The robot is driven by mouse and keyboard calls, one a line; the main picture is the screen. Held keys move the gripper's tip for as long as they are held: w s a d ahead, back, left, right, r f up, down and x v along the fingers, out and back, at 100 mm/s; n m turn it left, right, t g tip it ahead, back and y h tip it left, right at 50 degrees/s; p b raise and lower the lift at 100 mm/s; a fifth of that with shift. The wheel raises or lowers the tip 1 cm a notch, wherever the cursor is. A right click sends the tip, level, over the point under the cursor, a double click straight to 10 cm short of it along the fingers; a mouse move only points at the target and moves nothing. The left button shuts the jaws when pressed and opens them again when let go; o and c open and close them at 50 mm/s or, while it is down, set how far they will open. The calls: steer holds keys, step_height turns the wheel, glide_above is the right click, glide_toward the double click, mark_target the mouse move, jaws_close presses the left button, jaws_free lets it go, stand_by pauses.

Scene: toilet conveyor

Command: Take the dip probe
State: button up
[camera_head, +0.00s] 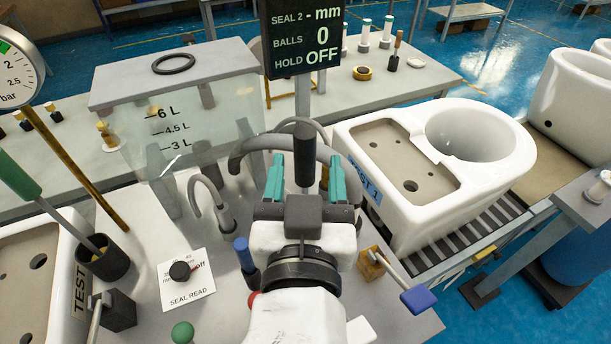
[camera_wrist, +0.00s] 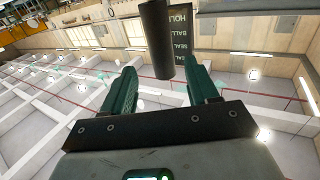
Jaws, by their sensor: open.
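My gripper (camera_head: 305,163) is open, with its two teal fingers pointing away from me. A dark upright cylinder (camera_head: 304,148), possibly the dip probe's handle, stands between or just beyond the fingertips. In the wrist view the cylinder (camera_wrist: 156,38) shows between the open fingers of my gripper (camera_wrist: 160,66), with room on both sides. No contact is visible. A blue-handled tool (camera_head: 245,256) stands left of my wrist.
A clear tank (camera_head: 185,125) and a grey curved hose (camera_head: 240,160) are left of my gripper. A display (camera_head: 303,40) stands behind. A white toilet (camera_head: 440,215) rests on the roller conveyor to the right. A seal read dial (camera_head: 180,271) and blue-ended lever (camera_head: 418,298) are nearby.

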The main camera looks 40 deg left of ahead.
mark_target(304, 155)
steer(key=p+x, duration=0.1)
steer(key=x, duration=0.4)
steer(key=shift+s+a, duration=0.1)
steer(key=shift+a, duration=0.05)
steer(key=shift+f, duration=0.1)
jaws_close()
stand_by(0.4)
